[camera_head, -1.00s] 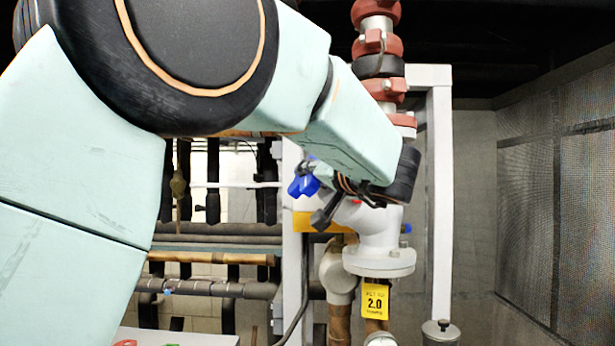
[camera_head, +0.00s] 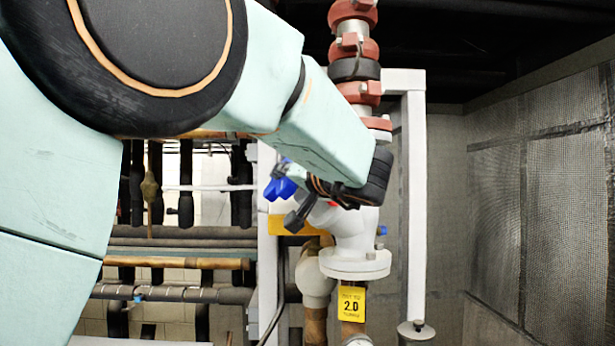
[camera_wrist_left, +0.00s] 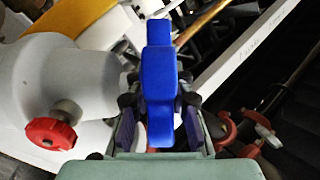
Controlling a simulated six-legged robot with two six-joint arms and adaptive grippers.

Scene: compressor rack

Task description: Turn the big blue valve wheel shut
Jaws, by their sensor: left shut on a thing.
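The big blue valve wheel (camera_head: 281,185) shows only in part in the head view, just past my left wrist, by the white pipe body. In the left wrist view the blue wheel (camera_wrist_left: 159,75) is seen close and nearly edge-on, upright in the middle. My left gripper (camera_wrist_left: 160,108) has one dark finger pad on each side of its lower part and is shut on it. In the head view my left gripper (camera_head: 296,206) is mostly hidden by my wrist. My right gripper is in neither view.
A white flanged pipe (camera_head: 355,262) stands right behind my wrist, with a yellow tag (camera_head: 352,303) below it. A red knob (camera_wrist_left: 50,133) sticks out left of the gripper. A white frame post (camera_head: 416,200) and mesh wall (camera_head: 545,190) stand to the right.

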